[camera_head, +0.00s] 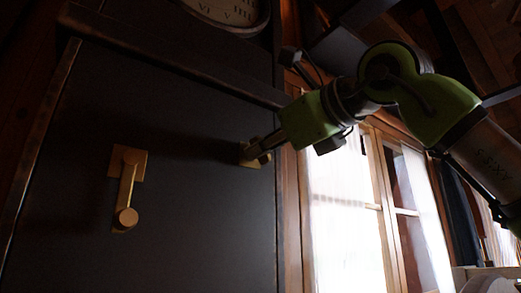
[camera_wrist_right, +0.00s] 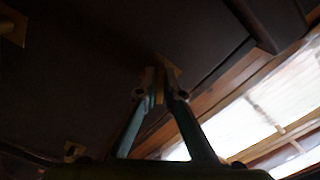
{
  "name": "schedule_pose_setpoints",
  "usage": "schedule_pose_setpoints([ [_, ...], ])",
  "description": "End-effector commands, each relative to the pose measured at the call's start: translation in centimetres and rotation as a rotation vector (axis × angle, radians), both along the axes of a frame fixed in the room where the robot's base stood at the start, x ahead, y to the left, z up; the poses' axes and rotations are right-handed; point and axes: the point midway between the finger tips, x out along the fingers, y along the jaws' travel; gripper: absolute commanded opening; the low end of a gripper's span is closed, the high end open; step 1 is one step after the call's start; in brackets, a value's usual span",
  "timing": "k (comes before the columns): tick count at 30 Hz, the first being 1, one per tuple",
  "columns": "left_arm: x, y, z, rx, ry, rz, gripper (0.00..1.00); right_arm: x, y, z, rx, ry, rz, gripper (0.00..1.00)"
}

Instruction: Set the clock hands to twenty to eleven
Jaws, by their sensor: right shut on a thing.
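A clock dial (camera_head: 222,12) shows only its lower part at the top edge of the head view, with dark Roman numerals; its hands are out of view. Below it, on a dark panel (camera_head: 185,215), a brass crank (camera_head: 128,190) hangs down from a square plate. My right gripper (camera_head: 262,152) is at a second brass fitting (camera_head: 245,156) near the panel's right edge. In the right wrist view, its two fingers (camera_wrist_right: 158,92) are closed on this brass fitting (camera_wrist_right: 170,72). The held part's shape is mostly hidden by the fingers. My left gripper is not in view.
A dark ledge (camera_head: 170,50) crosses the panel's top, under the dial. A bright window (camera_head: 340,195) with a wooden frame stands right of the panel. The space before the left crank is clear. Brass pieces show at the wrist view's top left (camera_wrist_right: 12,28) and lower left (camera_wrist_right: 73,151).

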Motion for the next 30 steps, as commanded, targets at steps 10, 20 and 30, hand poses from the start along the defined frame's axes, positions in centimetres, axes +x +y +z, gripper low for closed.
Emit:
schedule_pose_setpoints([
  [10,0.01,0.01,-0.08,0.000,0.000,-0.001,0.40,0.07,0.14,-0.33,0.008,0.017,0.001,0.00],
  [20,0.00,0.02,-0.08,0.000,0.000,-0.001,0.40,0.07,0.11,-0.26,0.008,0.014,0.001,0.23],
  [30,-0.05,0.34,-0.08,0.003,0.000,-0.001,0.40,-0.72,-0.56,-0.04,0.010,0.010,0.000,0.23],
])
